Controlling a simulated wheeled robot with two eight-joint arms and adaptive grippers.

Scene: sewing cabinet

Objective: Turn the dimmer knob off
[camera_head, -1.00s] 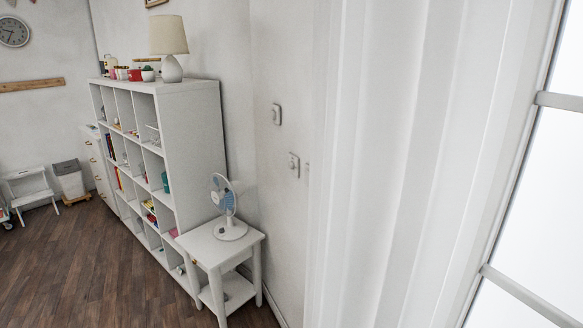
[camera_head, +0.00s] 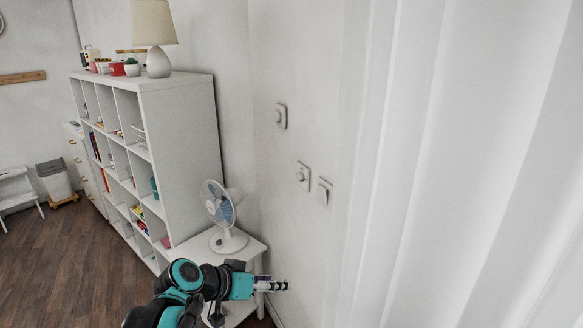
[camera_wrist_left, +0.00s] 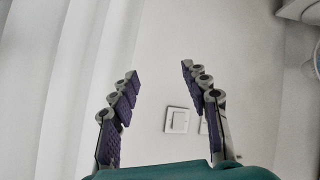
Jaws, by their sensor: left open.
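Three small white plates are on the white wall in the head view. The upper plate (camera_head: 281,117) and the lower-left plate (camera_head: 302,176) each bear a round raised part. The lower-right plate (camera_head: 323,192) looks like a flat switch. I cannot tell for certain which raised part is the dimmer knob, nor its setting. My left gripper (camera_head: 274,285) is below the plates, apart from them. In the left wrist view, its two purple-padded fingers (camera_wrist_left: 160,82) are spread and empty. A flat square switch plate (camera_wrist_left: 177,120) shows between them; another is partly hidden by the right finger.
A small white table (camera_head: 252,248) with a fan (camera_head: 226,216) stands close to my left arm. A white cube shelf (camera_head: 185,150) with a lamp (camera_head: 153,38) is behind it. A white curtain (camera_head: 450,150) hangs right of the plates. The wall around the plates is clear.

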